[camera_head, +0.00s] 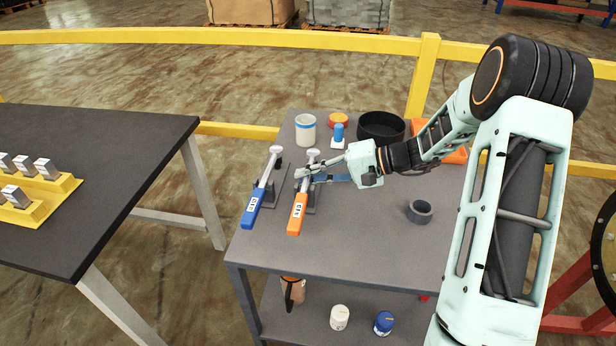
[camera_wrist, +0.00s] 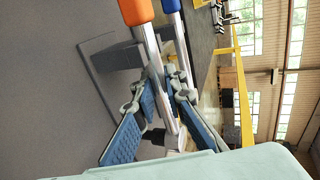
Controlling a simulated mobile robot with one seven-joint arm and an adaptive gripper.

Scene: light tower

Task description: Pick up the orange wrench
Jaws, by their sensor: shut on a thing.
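The orange wrench (camera_head: 297,213) rests on a small dark stand on the grey table, its orange handle toward the near edge and its metal head toward the back. My gripper (camera_head: 304,174) reaches in from the right and is shut on the wrench's metal shaft. In the wrist view the orange handle (camera_wrist: 136,10) is at the top, and the blue finger pads of my gripper (camera_wrist: 160,105) lie on either side of the shaft. A blue wrench (camera_head: 252,206) lies just left of the orange one on its own stand; its handle also shows in the wrist view (camera_wrist: 171,6).
Behind the wrenches are a white cup (camera_head: 306,130), a red-and-yellow button (camera_head: 338,120), a blue-and-white item (camera_head: 338,137) and a black bowl (camera_head: 381,128). A dark ring (camera_head: 419,211) lies right. Another table (camera_head: 80,140) stands left. The front right tabletop is clear.

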